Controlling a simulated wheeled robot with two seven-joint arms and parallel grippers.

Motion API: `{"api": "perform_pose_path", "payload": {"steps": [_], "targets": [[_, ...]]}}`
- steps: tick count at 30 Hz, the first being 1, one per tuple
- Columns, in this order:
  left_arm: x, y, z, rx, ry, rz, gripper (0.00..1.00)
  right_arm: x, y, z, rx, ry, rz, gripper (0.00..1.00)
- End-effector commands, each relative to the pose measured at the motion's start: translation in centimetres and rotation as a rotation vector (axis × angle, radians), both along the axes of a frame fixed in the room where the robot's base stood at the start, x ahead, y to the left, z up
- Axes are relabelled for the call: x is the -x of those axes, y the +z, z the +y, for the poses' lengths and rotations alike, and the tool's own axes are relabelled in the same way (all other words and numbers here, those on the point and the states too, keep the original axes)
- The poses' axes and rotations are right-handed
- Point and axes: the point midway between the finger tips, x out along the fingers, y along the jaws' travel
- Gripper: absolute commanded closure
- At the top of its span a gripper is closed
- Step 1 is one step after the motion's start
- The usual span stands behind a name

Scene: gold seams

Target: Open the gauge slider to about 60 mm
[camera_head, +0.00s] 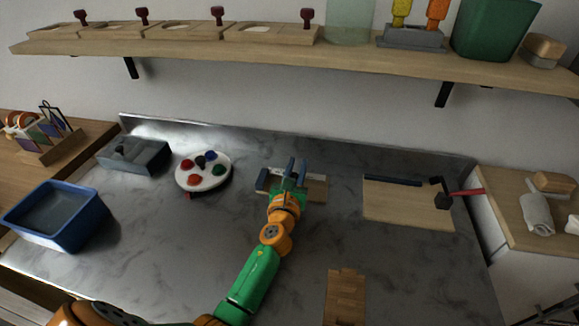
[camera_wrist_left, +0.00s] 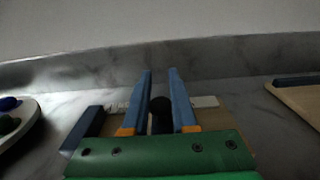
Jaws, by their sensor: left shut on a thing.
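The gauge has a wooden base (camera_head: 318,190) with a dark blue block (camera_head: 262,180) at its left end. It stands in the middle of the grey marble counter. In the left wrist view the blue block (camera_wrist_left: 84,128) is left of the fingers, and a pale strip (camera_wrist_left: 205,101) runs behind them. My left gripper (camera_head: 291,172) is over the gauge, with blue fingers shut on the black slider knob (camera_wrist_left: 161,112). The knob stands between the fingers, apart from the blue block. The fingers hide much of the scale, so the opening cannot be read. My right gripper is not in view.
A round white palette (camera_head: 203,184) with coloured knobs and a grey box (camera_head: 133,157) stand left of the gauge. A blue bin (camera_head: 57,215) is further left. A wooden board (camera_head: 405,208) lies to the right, and a small wooden piece (camera_head: 345,297) in front.

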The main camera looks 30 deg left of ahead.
Motion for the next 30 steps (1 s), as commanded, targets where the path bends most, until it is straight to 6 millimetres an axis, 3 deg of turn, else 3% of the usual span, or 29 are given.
{"api": "perform_pose_path", "payload": {"steps": [6,7,10,20,30], "targets": [[0.0,-0.1,0.0,-0.001,0.0,0.002,1.0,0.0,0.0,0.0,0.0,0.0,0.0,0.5],[0.0,-0.1,0.0,-0.001,0.0,0.002,0.69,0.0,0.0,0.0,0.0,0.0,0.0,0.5],[0.0,0.0,0.0,-0.002,0.0,0.001,0.43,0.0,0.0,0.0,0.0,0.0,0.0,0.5],[0.4,0.0,-0.1,-0.002,0.0,0.003,0.43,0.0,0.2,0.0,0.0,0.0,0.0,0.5],[6.4,-0.1,-1.8,-0.003,0.0,0.004,0.43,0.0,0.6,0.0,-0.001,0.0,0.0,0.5]]}}
